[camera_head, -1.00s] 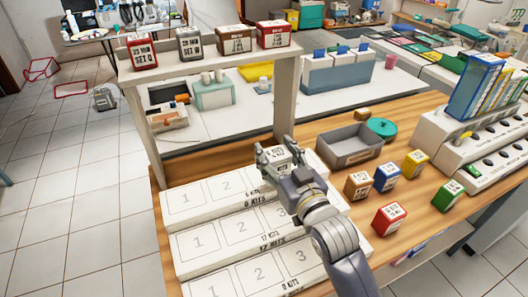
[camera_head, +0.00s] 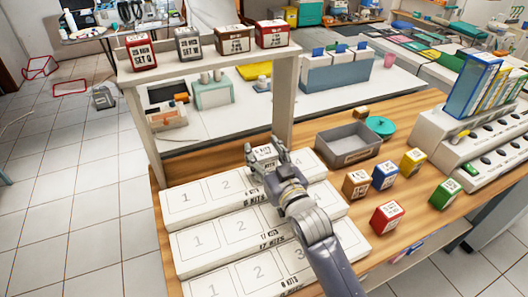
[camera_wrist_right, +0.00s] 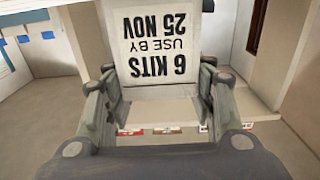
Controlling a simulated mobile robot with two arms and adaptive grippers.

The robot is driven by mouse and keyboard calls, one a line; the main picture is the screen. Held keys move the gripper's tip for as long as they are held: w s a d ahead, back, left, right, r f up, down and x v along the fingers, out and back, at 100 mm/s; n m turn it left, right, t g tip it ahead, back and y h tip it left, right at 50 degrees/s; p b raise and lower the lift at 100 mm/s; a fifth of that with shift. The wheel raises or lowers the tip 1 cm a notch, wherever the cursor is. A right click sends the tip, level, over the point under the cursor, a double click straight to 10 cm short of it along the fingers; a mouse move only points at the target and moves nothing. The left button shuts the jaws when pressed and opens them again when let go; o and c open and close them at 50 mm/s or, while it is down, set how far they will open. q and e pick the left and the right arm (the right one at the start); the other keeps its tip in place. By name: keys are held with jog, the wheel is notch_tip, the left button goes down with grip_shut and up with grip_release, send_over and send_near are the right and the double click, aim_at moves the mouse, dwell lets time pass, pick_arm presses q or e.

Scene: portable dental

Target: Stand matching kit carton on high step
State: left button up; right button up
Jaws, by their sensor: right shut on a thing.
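My right gripper (camera_head: 265,152) is shut on a white kit carton (camera_head: 264,156), held above the back step. In the right wrist view the carton (camera_wrist_right: 160,45) shows black print, "6 KITS USE BY 25 NOV", upside down, between the two fingers (camera_wrist_right: 155,95). The back, high step (camera_head: 206,193) is white, with numbered squares and a "6 KITS" label on its front. Squares 1, 2 and 4 show; the gripper and arm cover the area of 3. The middle step (camera_head: 219,239) reads "17 KITS", the front step (camera_head: 240,280) "8 KITS". My left gripper is not in view.
A raised shelf (camera_head: 200,64) behind the steps carries several cartons; its post (camera_head: 284,105) stands close behind my gripper. Right of the steps are a grey bin (camera_head: 348,152), several coloured cartons, including a red one (camera_head: 387,217), and a white rack (camera_head: 450,140).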

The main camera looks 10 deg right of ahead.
jog(key=o, duration=1.1)
jog(key=shift+f, duration=0.15)
jog(key=shift+r, duration=0.3)
jog(key=shift+s+d+f, duration=0.1)
jog(key=shift+s+f, duration=0.1)
jog(key=shift+s, duration=0.15)
jog(key=s, duration=0.3)
jog(key=s+d+b, duration=0.1)
jog(key=s, duration=0.3)
jog(key=s+d, duration=0.1)
jog(key=s, duration=0.3)
jog(key=shift+s+r, duration=0.1)
